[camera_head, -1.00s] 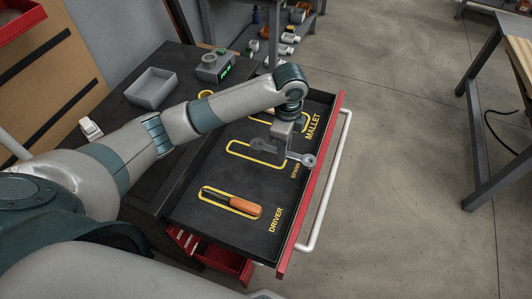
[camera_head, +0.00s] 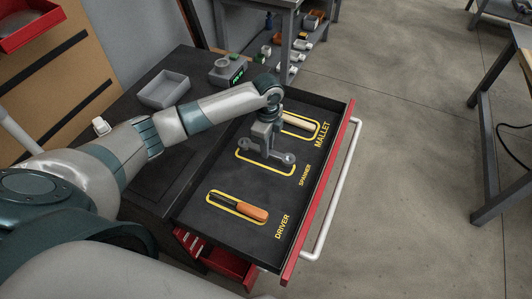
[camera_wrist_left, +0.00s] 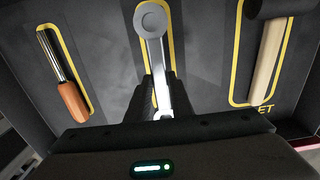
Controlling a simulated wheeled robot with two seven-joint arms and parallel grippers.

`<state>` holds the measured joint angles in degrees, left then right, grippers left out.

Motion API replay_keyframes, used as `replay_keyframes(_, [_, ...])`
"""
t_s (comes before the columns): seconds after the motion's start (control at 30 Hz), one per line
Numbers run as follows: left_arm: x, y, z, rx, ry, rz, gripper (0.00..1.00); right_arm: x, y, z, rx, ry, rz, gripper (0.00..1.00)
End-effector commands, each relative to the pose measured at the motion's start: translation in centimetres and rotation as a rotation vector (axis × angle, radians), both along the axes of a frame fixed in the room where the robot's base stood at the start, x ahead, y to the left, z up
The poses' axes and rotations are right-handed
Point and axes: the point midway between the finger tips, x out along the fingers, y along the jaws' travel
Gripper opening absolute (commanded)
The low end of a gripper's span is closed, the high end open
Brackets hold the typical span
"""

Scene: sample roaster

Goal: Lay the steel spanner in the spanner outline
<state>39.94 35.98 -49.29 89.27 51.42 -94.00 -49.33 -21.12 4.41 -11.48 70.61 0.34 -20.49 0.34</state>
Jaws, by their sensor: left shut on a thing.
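The steel spanner (camera_head: 284,157) is grey with ring ends and is gripped by my left gripper (camera_head: 266,149), which is shut on its shaft. It hangs level over the yellow spanner outline (camera_head: 240,157) in the dark drawer, roughly lined up with it. In the left wrist view, the spanner's ring end (camera_wrist_left: 151,20) and shaft lie along the outline (camera_wrist_left: 171,32), with the outline's right edge showing beside them. Whether the spanner touches the drawer floor I cannot tell. My right gripper is out of view.
An orange-handled driver (camera_head: 250,210) lies in the driver outline at the near end. A mallet (camera_head: 298,122) lies in the far outline. The drawer's red front (camera_head: 320,190) and white handle (camera_head: 335,185) border the right. A grey bin (camera_head: 164,89) stands on the bench.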

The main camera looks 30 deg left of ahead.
Motion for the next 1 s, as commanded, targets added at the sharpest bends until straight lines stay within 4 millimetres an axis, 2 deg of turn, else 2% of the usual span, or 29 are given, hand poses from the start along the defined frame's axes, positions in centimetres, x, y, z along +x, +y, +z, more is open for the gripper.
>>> replay_keyframes(0.1, [0.2, 0.5, -0.3, 0.0, 0.0, 0.001, 0.0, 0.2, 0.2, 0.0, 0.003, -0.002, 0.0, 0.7])
replay_keyframes(0.47, [0.2, 0.5, -0.5, -0.001, 0.0, 0.0, 0.0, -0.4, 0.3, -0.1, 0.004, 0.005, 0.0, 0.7])
replay_keyframes(0.8, [0.2, 0.5, -4.0, 0.0, 0.0, 0.001, 0.0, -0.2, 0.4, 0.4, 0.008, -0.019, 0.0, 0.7])
replay_keyframes(1.0, [0.2, 0.5, -4.3, 0.0, -0.001, 0.0, 0.0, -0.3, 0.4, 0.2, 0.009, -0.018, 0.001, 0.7])
